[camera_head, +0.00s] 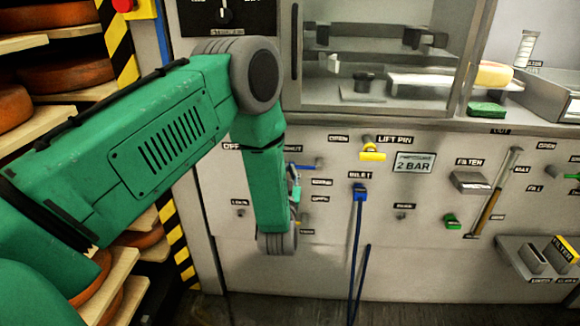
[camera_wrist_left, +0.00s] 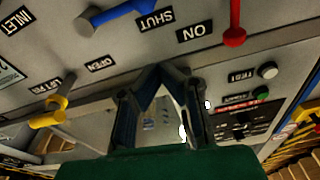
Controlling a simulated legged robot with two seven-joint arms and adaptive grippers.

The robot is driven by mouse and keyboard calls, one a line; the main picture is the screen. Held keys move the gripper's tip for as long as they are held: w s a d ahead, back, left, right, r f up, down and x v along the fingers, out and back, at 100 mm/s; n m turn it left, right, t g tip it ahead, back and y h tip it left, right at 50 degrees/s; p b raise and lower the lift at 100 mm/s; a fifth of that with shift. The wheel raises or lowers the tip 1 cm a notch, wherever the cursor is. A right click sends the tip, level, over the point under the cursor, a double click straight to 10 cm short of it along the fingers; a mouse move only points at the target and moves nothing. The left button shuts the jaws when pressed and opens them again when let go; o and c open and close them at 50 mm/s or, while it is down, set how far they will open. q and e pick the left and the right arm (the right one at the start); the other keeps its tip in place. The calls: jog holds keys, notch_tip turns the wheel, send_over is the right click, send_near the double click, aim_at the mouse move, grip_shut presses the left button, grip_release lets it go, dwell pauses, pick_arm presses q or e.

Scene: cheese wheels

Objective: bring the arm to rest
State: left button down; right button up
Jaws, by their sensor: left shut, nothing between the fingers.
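My left arm (camera_head: 160,130) comes in from the left in the head view. It bends at a grey-capped joint (camera_head: 262,75), and its lower link hangs down in front of the grey machine panel. My left gripper (camera_wrist_left: 162,70) shows in the wrist view with its dark fingertips together and nothing between them. In the head view it is mostly hidden behind the lower link. In the wrist view it points at the panel (camera_wrist_left: 120,85), among a blue handle (camera_wrist_left: 120,15), a red handle (camera_wrist_left: 234,25) and a yellow handle (camera_wrist_left: 48,115). My right gripper is not in view.
A shelf with cheese wheels (camera_head: 65,75) stands at the left, beside a yellow-black striped post (camera_head: 118,45). The panel carries a yellow lift pin handle (camera_head: 372,152), a blue inlet handle (camera_head: 359,191) with hoses, and a filter tray (camera_head: 530,260). A glass-fronted chamber (camera_head: 385,60) is above.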

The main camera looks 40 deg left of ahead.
pick_arm(q)
jog(key=shift+d+r, duration=0.1)
jog(key=shift+d, duration=0.15)
jog(key=s+d+f+m+g+h, duration=0.2)
jog(key=s+d+f+g+h, duration=0.2)
jog(key=s+f, duration=0.4)
jog(key=s+d+f+m+g+h, duration=0.25)
jog(key=s+d+f, duration=0.25)
jog(key=f, duration=0.4)
jog(key=s+d+f+g+h, duration=0.1)
jog(key=s+g, duration=0.4)
jog(key=s, duration=0.7)
jog(key=s+d+f+g+h, duration=0.2)
jog(key=s+d+f+g, duration=0.1)
jog(key=s, duration=1)
jog(key=shift+s+f+m+g, duration=0.2)
jog(key=shift+f+m+g, duration=0.15)
jog(key=shift+f+g, duration=0.5)
jog(key=shift+w+r, duration=0.1)
jog(key=shift+w, duration=0.05)
